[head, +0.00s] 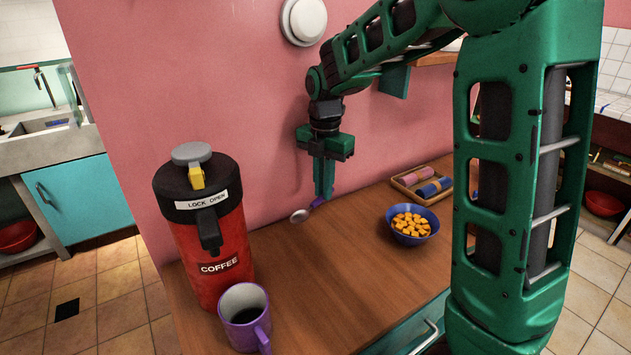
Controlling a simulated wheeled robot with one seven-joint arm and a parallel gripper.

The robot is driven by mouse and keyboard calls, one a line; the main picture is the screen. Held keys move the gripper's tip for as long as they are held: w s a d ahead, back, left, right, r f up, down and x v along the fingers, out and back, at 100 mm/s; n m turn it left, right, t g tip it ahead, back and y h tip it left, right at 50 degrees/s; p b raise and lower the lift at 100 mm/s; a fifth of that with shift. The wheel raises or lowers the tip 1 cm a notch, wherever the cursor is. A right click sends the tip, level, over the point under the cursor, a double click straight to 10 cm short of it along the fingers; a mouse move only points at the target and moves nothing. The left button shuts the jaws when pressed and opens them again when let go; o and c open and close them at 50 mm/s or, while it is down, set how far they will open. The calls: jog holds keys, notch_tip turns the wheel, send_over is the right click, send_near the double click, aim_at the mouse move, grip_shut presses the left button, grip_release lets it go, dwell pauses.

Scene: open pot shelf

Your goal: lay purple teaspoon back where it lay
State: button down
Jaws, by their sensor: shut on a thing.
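The purple teaspoon (301,215) is in my gripper (322,196), above the back part of the wooden counter (312,292) near the pink wall. My gripper points down and is shut on the spoon's purple handle. The spoon's silvery bowl sticks out to the left of the fingers. I cannot tell exactly how far the spoon is above the counter.
A red coffee dispenser (232,268) stands at the left, with a purple mug (244,304) in front of it. A blue bowl of orange cubes (408,238) and a tray (402,181) with rolled cloths stand to the right. The counter's middle is clear.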

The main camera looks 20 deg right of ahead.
aim_at(322, 221)
jog(key=shift+f, duration=3.35)
jog(key=shift+f, duration=0.4)
jog(key=c, duration=1.7)
grip_release()
notch_tip(322, 221, up, 11)
jog(key=shift+f, duration=0.2)
jog(key=s+d+f+m, duration=0.1)
jog(key=s+d+m, duration=0.3)
jog(key=s+m, duration=0.6)
jog(key=s+d+f+m, duration=0.1)
jog(key=s+d+m, duration=0.4)
jog(key=s+m, duration=0.5)
jog(key=s+d+f+m, duration=0.1)
jog(key=s+d+m, duration=0.3)
jog(key=s+m, duration=0.7)
jog(key=shift+s+d, duration=0.35)
